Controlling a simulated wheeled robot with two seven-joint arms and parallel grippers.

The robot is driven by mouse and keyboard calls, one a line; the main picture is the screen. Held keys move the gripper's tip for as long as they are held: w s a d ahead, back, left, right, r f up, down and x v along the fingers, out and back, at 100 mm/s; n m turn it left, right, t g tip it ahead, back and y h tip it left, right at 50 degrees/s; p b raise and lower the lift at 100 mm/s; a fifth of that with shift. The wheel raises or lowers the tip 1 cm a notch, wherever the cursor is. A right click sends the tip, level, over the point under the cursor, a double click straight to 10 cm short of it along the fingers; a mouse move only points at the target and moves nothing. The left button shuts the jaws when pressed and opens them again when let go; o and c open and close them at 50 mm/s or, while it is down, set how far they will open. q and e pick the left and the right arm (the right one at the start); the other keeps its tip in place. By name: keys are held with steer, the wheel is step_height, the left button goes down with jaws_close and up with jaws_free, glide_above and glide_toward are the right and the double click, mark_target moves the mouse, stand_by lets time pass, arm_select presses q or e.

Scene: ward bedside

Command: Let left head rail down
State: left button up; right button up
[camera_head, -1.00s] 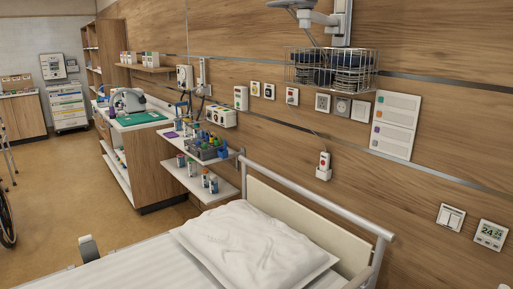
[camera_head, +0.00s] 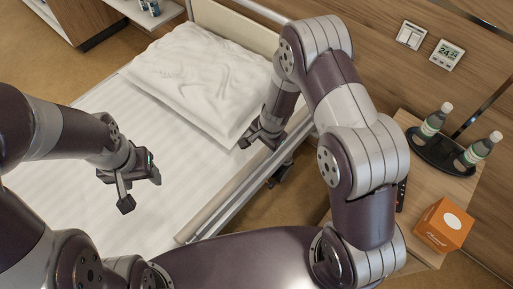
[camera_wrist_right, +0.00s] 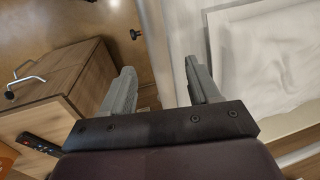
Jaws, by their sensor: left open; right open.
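A pale bed side rail (camera_head: 225,203) runs along the bed edge nearest the bedside cabinet, beside the pillow. In the right wrist view a long light strip, seemingly this rail (camera_wrist_right: 163,45), runs up the picture beyond the fingers. My right gripper (camera_head: 262,136) is open and empty, over the rail near the pillow's corner; its two fingers also show in the right wrist view (camera_wrist_right: 160,92). I cannot tell whether it touches the rail. My left gripper (camera_head: 132,190) is open and empty above the mattress. My right arm hides the rail's head end.
A white pillow (camera_head: 200,80) lies on the bed (camera_head: 75,195). The bedside cabinet (camera_head: 400,125) at the right holds a dark tray (camera_head: 440,158) with two bottles, an orange box (camera_head: 443,226) and a remote (camera_wrist_right: 38,144). A dark part (camera_head: 281,174) shows below the rail.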

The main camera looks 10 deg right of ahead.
mark_target(259, 158)
steer(key=f, duration=0.3)
steer(key=f+b, duration=0.1)
steer(key=f, duration=0.2)
steer(key=w+a+f, duration=0.1)
steer(key=f, duration=0.2)
steer(key=shift+f, duration=0.3)
steer(key=shift+a+f, duration=0.1)
steer(key=shift+f, duration=0.05)
steer(key=shift+s, duration=0.45)
steer(key=shift+w, duration=0.25)
steer(key=shift+c, duration=1.2)
steer(key=shift+w, duration=0.1)
steer(key=c, duration=0.5)
jaws_close()
arm_select(q)
steer(key=shift+s+f+b, duration=0.3)
steer(key=shift+s+f, duration=0.4)
steer(key=shift+f, duration=0.3)
